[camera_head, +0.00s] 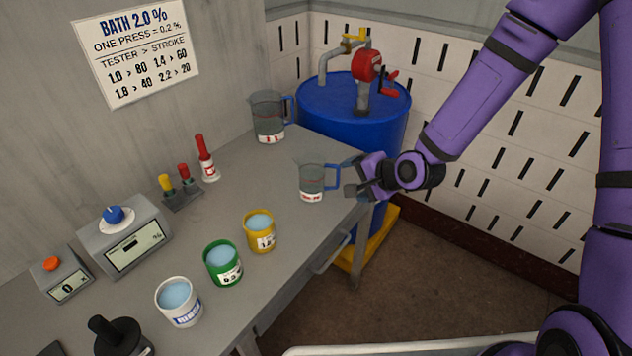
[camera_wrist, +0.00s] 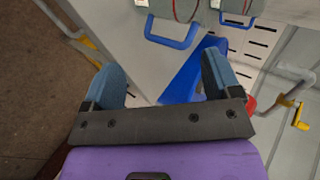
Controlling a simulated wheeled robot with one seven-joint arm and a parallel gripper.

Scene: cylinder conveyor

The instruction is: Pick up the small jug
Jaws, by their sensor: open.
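The small jug (camera_head: 312,184) is clear with a blue handle and a white-and-red label. It stands upright near the far right edge of the grey bench, its handle (camera_head: 334,178) pointing right toward my gripper (camera_head: 355,182). My gripper is open and empty, just right of the handle. In the wrist view the blue-padded fingers of my gripper (camera_wrist: 162,70) are spread wide, and the small jug's handle (camera_wrist: 173,40) lies just beyond and between them. The jug body is mostly cut off at that view's top edge. Contact with the handle cannot be told.
A larger jug (camera_head: 268,120) stands behind, by a blue drum (camera_head: 345,112) with a red-and-yellow tap. White, green (camera_head: 222,265) and yellow cups of liquid stand along the bench's front. Bottles and meters are at left. The bench (camera_head: 280,185) is clear left of the small jug.

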